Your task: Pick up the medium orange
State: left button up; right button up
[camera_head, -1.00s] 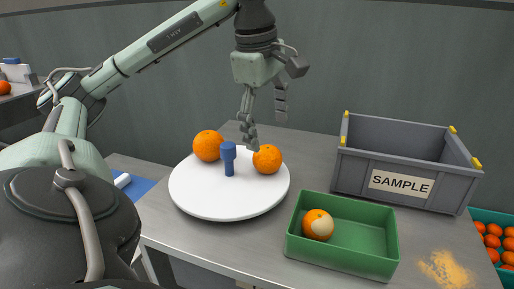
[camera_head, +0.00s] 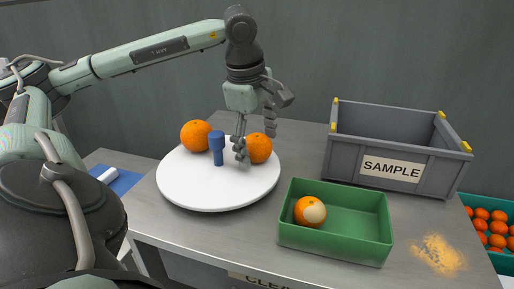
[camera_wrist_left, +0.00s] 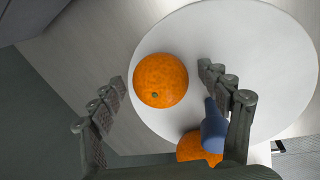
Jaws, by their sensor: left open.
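Two oranges lie on a round white plate (camera_head: 215,195): a slightly larger-looking one (camera_head: 195,135) at the left and a slightly smaller-looking one (camera_head: 260,149) at the right. A blue peg (camera_head: 218,150) stands upright between them. My left gripper (camera_head: 256,144) is open, pointing down at the right orange, with one finger in front of it. In the left wrist view this orange (camera_wrist_left: 160,80) shows between the spread fingers; contact cannot be told. The blue peg (camera_wrist_left: 213,128) is close to the right-hand finger there, partly covering the other orange (camera_wrist_left: 196,148). My right gripper is not in view.
A green tray (camera_head: 350,245) holds an orange (camera_head: 309,212) with a pale patch. Behind it stands a grey crate (camera_head: 345,170) marked SAMPLE. An orange smear (camera_head: 438,254) is on the table at the right. A teal crate (camera_head: 505,258) of oranges is at the right edge.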

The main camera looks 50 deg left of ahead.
pick_arm(q)
jog(key=shift+c, duration=0.4)
jog(key=c, duration=1.2)
jog(key=shift+r, duration=0.1)
jog(key=shift+c, duration=0.2)
